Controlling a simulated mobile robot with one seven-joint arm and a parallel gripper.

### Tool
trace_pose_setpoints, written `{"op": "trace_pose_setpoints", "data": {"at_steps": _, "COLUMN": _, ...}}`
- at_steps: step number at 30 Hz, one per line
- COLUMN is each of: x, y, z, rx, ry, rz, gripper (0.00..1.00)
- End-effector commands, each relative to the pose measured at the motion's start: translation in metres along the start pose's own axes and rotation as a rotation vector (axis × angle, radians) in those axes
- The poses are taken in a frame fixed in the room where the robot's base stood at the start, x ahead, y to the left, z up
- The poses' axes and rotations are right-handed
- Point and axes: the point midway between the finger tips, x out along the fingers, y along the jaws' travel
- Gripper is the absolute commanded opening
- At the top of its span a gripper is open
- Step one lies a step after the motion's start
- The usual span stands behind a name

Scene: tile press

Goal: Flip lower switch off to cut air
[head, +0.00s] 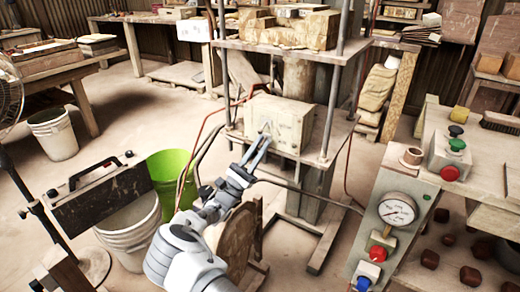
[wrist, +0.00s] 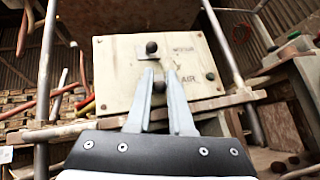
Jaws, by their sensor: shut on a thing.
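A pale, worn switch box (head: 279,124) is mounted on the press frame in the middle of the head view. It fills the upper middle of the wrist view (wrist: 118,70). Its face carries an upper black-tipped switch (wrist: 151,47) beside a faint word, and a lower black-tipped switch (wrist: 159,87) beside lettering that seems to read AIR. My gripper (wrist: 160,80) reaches the box face, with its two slim fingers closed around the lower switch. In the head view my gripper (head: 266,137) meets the front of the box; the switches are hard to make out there.
Upright metal posts (head: 334,85) of the press flank the box. Hoses run left of it. A green bucket (head: 172,172) and white buckets (head: 133,225) stand at left. A gauge panel (head: 397,209) with coloured buttons is at right.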

Motion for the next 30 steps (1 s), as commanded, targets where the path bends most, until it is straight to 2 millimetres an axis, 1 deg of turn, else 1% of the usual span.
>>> {"op": "trace_pose_setpoints", "data": {"at_steps": 8, "x": -0.001, "y": 0.000, "z": -0.001, "rx": -0.001, "ry": 0.002, "rz": 0.000, "gripper": 0.00}}
{"op": "trace_pose_setpoints", "data": {"at_steps": 9, "x": -0.001, "y": 0.000, "z": -0.001, "rx": -0.001, "ry": 0.002, "rz": 0.000, "gripper": 0.25}}
{"op": "trace_pose_setpoints", "data": {"at_steps": 10, "x": -0.001, "y": 0.000, "z": -0.001, "rx": -0.001, "ry": 0.002, "rz": 0.000, "gripper": 0.30}}
{"op": "trace_pose_setpoints", "data": {"at_steps": 19, "x": -0.001, "y": 0.000, "z": 0.000, "rx": 0.000, "ry": 0.001, "rz": 0.000, "gripper": 0.31}}
{"op": "trace_pose_setpoints", "data": {"at_steps": 22, "x": -0.006, "y": 0.000, "z": 0.000, "rx": 0.000, "ry": 0.002, "rz": 0.001, "gripper": 0.31}}
{"op": "trace_pose_setpoints", "data": {"at_steps": 26, "x": -0.025, "y": 0.001, "z": 0.000, "rx": 0.000, "ry": 0.003, "rz": 0.004, "gripper": 0.31}}
{"op": "trace_pose_setpoints", "data": {"at_steps": 30, "x": -0.059, "y": 0.001, "z": 0.000, "rx": 0.001, "ry": 0.004, "rz": 0.005, "gripper": 0.31}}
